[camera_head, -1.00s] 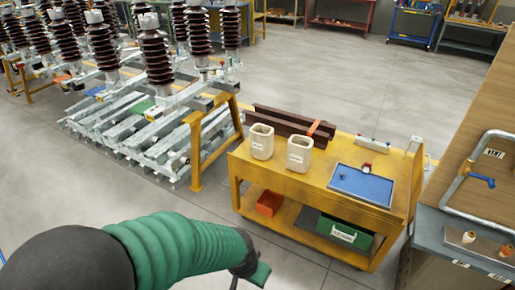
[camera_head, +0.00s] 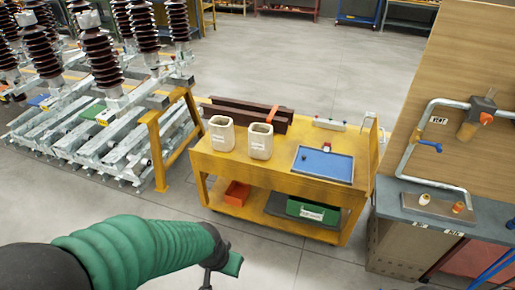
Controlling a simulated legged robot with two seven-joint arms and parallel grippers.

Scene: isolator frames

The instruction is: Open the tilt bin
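I cannot make out a bin that is clearly a tilt bin in this view. The candidates are a small orange bin (camera_head: 237,193) and a green labelled box (camera_head: 312,211), both on the lower shelf of a yellow cart. My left gripper (camera_head: 221,272) is at the bottom, left of centre, at the end of my green-sleeved arm. It is in front of the cart and apart from it. Its fingers are small and partly cut off, so their opening is unclear. My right gripper is not in view.
The yellow cart (camera_head: 275,178) bears two cream containers, dark beams and a blue tray (camera_head: 323,164). A grey bench (camera_head: 408,208) with piping above it stands at right. Insulator racks (camera_head: 95,150) fill the left. Grey floor is clear in front of the cart.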

